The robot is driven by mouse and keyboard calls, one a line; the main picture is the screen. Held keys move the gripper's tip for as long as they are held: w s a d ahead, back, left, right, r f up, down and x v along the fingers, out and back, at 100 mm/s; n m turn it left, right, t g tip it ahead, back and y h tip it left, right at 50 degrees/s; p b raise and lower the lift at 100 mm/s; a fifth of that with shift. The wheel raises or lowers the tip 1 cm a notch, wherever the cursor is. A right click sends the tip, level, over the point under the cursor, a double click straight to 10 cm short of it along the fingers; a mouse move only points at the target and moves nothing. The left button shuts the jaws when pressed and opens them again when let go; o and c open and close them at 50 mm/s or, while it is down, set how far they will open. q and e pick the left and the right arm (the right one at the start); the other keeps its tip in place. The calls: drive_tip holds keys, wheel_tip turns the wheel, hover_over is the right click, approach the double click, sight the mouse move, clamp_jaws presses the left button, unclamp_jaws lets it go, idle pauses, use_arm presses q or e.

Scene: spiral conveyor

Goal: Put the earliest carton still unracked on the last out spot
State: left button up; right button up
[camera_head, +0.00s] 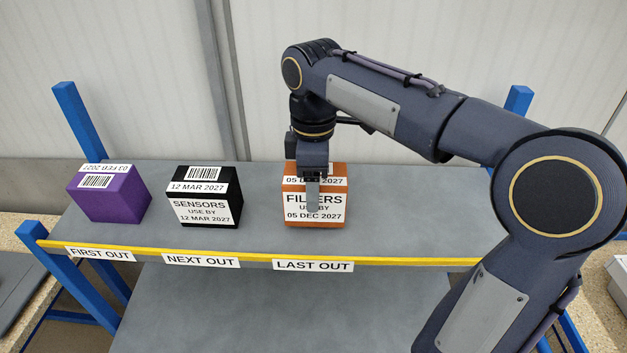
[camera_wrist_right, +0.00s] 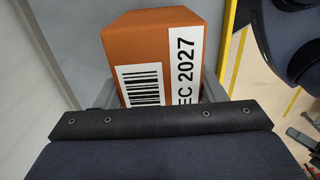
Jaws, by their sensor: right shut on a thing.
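An orange carton (camera_head: 315,208) labelled FILTERS, use by 05 DEC 2027, stands upright on the shelf (camera_head: 400,220) behind the LAST OUT label (camera_head: 313,266). A black carton (camera_head: 205,197) labelled SENSORS, 12 MAR 2027, stands behind NEXT OUT. A purple carton (camera_head: 108,194) dated 03 FEB 2027 stands turned behind FIRST OUT. My left gripper is not in view.
The shelf has a yellow front edge (camera_head: 400,261) and blue posts (camera_head: 80,120). The shelf right of the orange carton is clear, under my right arm. A lower grey surface (camera_head: 270,310) is empty where it shows.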

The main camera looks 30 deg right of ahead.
drive_tip(key=shift+f, duration=0.3)
drive_tip(key=o, duration=1.2)
drive_tip(key=shift+o, duration=0.2)
wheel_tip(320, 180, up, 8)
drive_tip(key=shift+f, duration=0.1)
